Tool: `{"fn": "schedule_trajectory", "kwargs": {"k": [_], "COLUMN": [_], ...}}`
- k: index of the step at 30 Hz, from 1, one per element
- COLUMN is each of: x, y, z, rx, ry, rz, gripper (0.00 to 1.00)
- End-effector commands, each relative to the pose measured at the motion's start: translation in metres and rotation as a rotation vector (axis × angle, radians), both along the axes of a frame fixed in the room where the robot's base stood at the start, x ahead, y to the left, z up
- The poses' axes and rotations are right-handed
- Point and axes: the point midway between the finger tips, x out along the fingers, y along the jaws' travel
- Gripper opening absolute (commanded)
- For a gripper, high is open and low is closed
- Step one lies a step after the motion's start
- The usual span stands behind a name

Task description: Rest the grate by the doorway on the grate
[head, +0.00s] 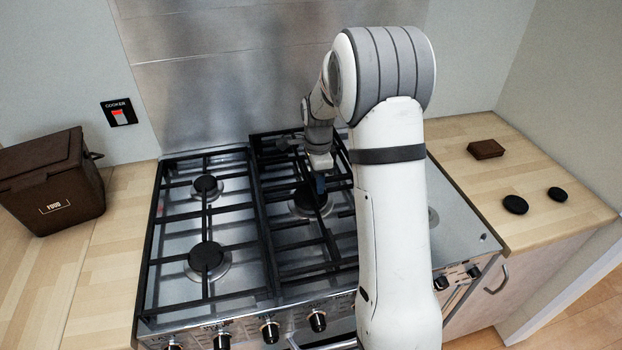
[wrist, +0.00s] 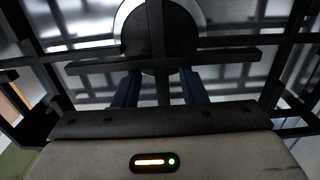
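Black grates cover the left and middle of the hob in the head view. The left grate (head: 208,215) lies flat over two burners. The middle grate work (head: 300,243) looks dense and a little raised at the back; I cannot tell whether one grate or two stacked are there. The hob's right part shows bare steel, partly behind my arm. My gripper (head: 318,182) points down at the middle bars. In the wrist view, the blue fingers of my gripper (wrist: 160,82) stand apart on either side of a grate bar (wrist: 160,45), with gaps visible beside it.
A brown food bin (head: 52,185) stands on the left worktop. A brown block (head: 485,149) and two black discs (head: 515,204) (head: 558,194) lie on the right worktop. Knobs (head: 270,332) line the cooker's front. A steel splashback (head: 220,80) rises behind the hob.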

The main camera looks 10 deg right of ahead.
Motion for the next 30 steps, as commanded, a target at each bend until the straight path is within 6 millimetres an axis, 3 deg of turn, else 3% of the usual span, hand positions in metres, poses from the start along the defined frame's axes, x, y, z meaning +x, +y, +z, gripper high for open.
{"fn": "schedule_trajectory", "kwargs": {"k": [5, 15, 22, 26, 30], "x": [0.001, 0.002, -0.001, -0.018, -0.060], "y": [0.000, 0.000, 0.000, 0.004, 0.011], "z": [0.017, 0.070, 0.082, 0.096, 0.122], "rx": [0.000, -0.001, -0.001, -0.003, -0.015], "ry": [-0.006, -0.007, -0.007, -0.027, -0.070], "rz": [0.000, 0.000, 0.011, 0.106, 0.336], "gripper": [0.38, 0.38, 0.38, 0.38, 0.38]}}
